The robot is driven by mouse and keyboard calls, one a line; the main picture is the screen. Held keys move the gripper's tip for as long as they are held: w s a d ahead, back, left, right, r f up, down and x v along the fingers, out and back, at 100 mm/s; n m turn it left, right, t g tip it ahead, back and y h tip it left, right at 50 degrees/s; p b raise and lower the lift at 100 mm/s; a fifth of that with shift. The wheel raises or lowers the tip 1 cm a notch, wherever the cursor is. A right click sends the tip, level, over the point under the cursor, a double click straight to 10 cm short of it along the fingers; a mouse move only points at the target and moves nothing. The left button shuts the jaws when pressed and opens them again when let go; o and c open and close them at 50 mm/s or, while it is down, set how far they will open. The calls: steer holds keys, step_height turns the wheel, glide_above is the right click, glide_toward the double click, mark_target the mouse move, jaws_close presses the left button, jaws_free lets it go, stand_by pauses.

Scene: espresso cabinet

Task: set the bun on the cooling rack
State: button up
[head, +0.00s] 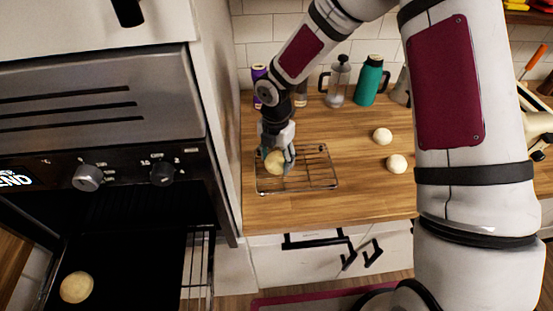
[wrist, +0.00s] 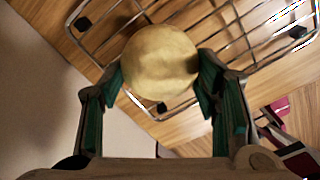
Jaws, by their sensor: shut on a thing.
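A round pale bun (head: 275,162) is between the fingers of my gripper (head: 276,157) in the head view. In the wrist view the bun (wrist: 160,62) sits between the two green-padded fingers of my gripper (wrist: 162,80), which are shut on it. The wire cooling rack (head: 318,184) lies on the wooden counter under the gripper, and its bars (wrist: 237,40) show behind the bun in the wrist view. The bun is over the rack's left part. I cannot tell whether it touches the wires.
Another bun (head: 76,287) is in the open oven at lower left. A French press (head: 338,82) and a teal flask (head: 369,82) stand at the back wall. A tall cabinet side (head: 222,120) borders the counter's left.

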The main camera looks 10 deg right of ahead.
mark_target(276, 158)
steer(key=shift+f, duration=0.25)
steer(key=shift+f, duration=0.1)
steer(key=o, duration=1.1)
step_height(276, 158, up, 12)
steer(key=shift+r+b, duration=0.2)
steer(key=shift+b, duration=0.65)
